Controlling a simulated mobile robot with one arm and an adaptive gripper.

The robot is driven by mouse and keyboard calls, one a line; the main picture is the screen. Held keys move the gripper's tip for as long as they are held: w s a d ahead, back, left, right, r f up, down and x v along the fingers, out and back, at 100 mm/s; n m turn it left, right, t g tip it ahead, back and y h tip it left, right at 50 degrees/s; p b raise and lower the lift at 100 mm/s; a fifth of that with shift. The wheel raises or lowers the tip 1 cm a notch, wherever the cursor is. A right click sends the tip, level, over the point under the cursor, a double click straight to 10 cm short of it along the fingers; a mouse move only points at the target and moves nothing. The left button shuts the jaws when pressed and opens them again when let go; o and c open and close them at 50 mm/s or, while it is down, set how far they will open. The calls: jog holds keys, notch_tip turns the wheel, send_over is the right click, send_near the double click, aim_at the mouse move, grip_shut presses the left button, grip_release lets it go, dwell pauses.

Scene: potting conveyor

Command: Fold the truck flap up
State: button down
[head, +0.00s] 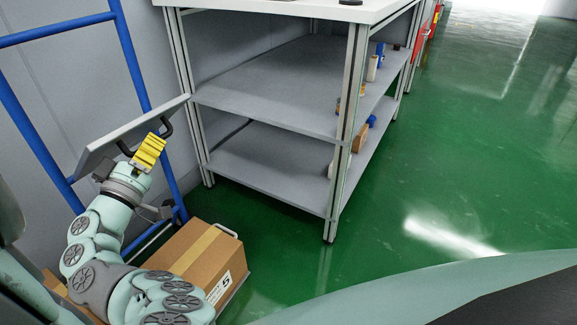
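A blue-framed truck (134,55) stands against the grey wall at the left. A flat grey panel (118,136), which looks like the truck flap, is tilted, with its right end higher. A dark curved handle (167,127) shows on its near side. My gripper (149,150), with yellow ribbed parts, is right at the handle and overlaps its middle. I cannot tell from this view whether the fingers are closed around it. My arm comes up from the bottom left and hides the lower part of the truck.
A cardboard box (190,253) with a label sits low beside my arm, near a pale handle (226,231). A grey shelf table (270,84) stands close right of the panel, small items on its shelves. The green floor (480,165) at right is open.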

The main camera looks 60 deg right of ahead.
jog(key=w+r+n+p, duration=0.1)
jog(key=r+n+p, duration=0.1)
jog(key=w+r+n+y+p, duration=0.1)
jog(key=w+r+p, duration=0.1)
jog(key=r+p, duration=0.1)
jog(key=w+r+n+t+y+p, duration=0.1)
jog(key=w+r+n+p, duration=0.1)
jog(key=shift+a+r+n+p, duration=0.25)
jog(key=shift+r+n+p, duration=0.05)
jog(key=w+r+n+y+p, duration=0.1)
jog(key=w+n, duration=0.1)
jog(key=w, duration=0.1)
jog(key=w+r+n+p, duration=0.1)
jog(key=w+n+p, duration=0.1)
jog(key=w, duration=0.1)
jog(key=w+r+n+y+p, duration=0.1)
jog(key=w+n+p, duration=0.1)
jog(key=shift+w+a+y, duration=0.3)
jog(key=shift+w+a, duration=0.05)
jog(key=shift+w, duration=0.05)
jog(key=shift+w+a+f, duration=0.1)
jog(key=shift+a+f, duration=0.05)
jog(key=c, duration=1.1)
grip_release()
jog(key=shift+w+r+p, duration=0.25)
jog(key=shift+r+p, duration=0.05)
jog(key=shift+o, duration=0.4)
jog(key=shift+s, duration=0.1)
jog(key=shift+d, duration=0.2)
